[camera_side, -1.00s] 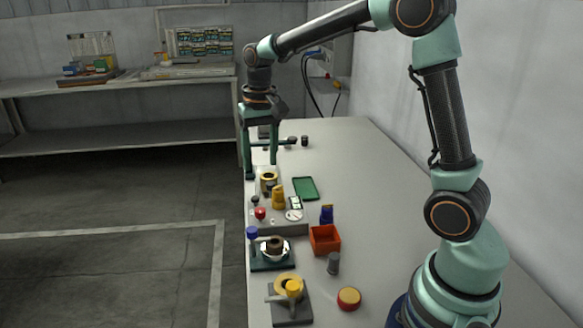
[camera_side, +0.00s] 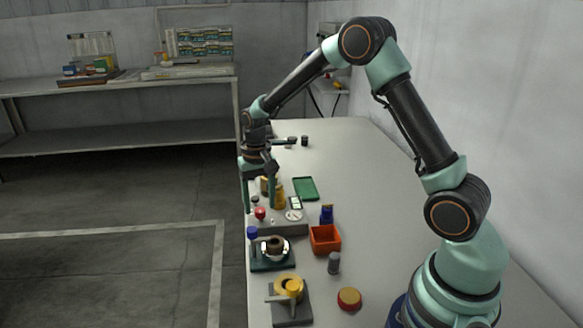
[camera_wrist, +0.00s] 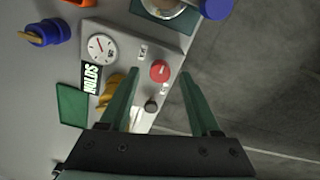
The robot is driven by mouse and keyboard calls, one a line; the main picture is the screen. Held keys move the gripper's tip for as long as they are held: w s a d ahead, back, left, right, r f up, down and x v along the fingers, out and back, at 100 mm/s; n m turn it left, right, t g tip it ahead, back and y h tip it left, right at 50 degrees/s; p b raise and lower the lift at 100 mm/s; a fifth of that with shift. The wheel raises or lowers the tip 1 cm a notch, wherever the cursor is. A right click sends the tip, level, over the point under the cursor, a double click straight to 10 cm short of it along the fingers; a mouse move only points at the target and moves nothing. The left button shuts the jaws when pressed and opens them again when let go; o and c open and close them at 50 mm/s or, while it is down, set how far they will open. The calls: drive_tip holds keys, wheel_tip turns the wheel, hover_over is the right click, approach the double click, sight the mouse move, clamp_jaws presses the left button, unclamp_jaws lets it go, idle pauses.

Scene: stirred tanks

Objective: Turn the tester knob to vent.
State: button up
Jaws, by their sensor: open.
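The tester is a grey box (camera_wrist: 178,38) with a round white gauge (camera_wrist: 102,48), a display reading "HOLDS" (camera_wrist: 91,78), a red round knob (camera_wrist: 159,71) and a small dark knob (camera_wrist: 151,106). Small white labels sit on either side of the red knob; I cannot read them. The red knob also shows in the side view (camera_side: 260,214). My gripper (camera_wrist: 158,76) is open and empty, pointing down over the tester. In the wrist view the red knob lies between its fingertips. I cannot tell whether the fingers are level with the knob or above it. A yellow part (camera_wrist: 113,88) is partly hidden behind a finger.
A green tray (camera_side: 306,188), a blue part (camera_side: 326,216) and an orange bin (camera_side: 325,240) lie right of the tester. The table edge is close on the left.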

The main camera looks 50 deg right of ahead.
drive_tip(key=shift+f, duration=0.7)
clamp_jaws()
